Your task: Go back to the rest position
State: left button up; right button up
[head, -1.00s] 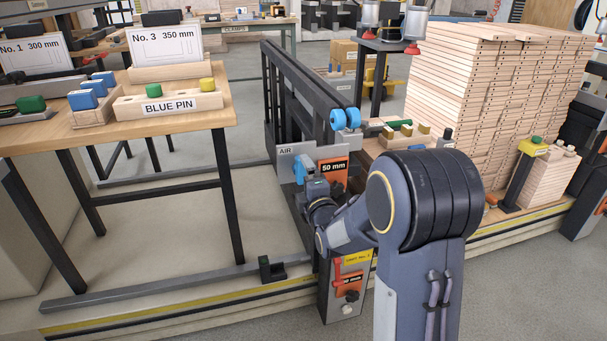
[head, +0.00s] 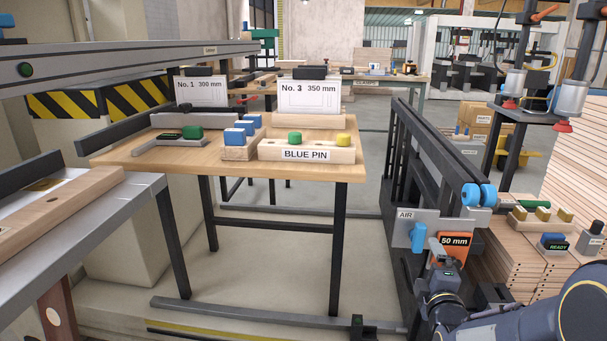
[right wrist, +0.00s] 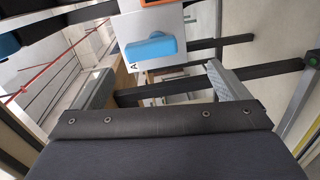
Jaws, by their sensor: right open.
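My right gripper (head: 438,258) is low at the right of the head view, just right of and below the blue lever (head: 418,237) on the grey AIR plate (head: 436,218). In the right wrist view my right gripper (right wrist: 162,88) has its two grey fingers wide apart with nothing between them. The blue lever also shows there (right wrist: 150,48), beyond the fingertips and apart from them. The orange 50 mm display (head: 456,243) is close behind the gripper in the head view. My left gripper is in neither view.
A wooden table (head: 210,174) holds the BLUE PIN block (head: 270,152) and the No. 1 and No. 3 cards. Stacked boards (head: 585,150) stand at right. Floor shows between table and frame.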

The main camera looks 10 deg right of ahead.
jog(key=s+a+f+m+g+y, duration=0.1)
jog(key=s+a+m+g+y, duration=0.3)
jog(key=s, duration=0.5)
jog(key=s+a+f+m+g+y, duration=0.1)
jog(key=s+a+m+g, duration=0.2)
jog(key=s+a+m, duration=0.5)
jog(key=s+a+f+m+g+y, duration=0.1)
jog(key=s+m+g+y, duration=0.25)
jog(key=s, duration=0.75)
notch_tip(320, 180, up, 27)
jog(key=s+p, duration=0.1)
jog(key=p, duration=2.6)
jog(key=shift+s+a+g+h, duration=0.15)
jog(key=shift+a+g+h, duration=0.2)
jog(key=shift+h, duration=0.1)
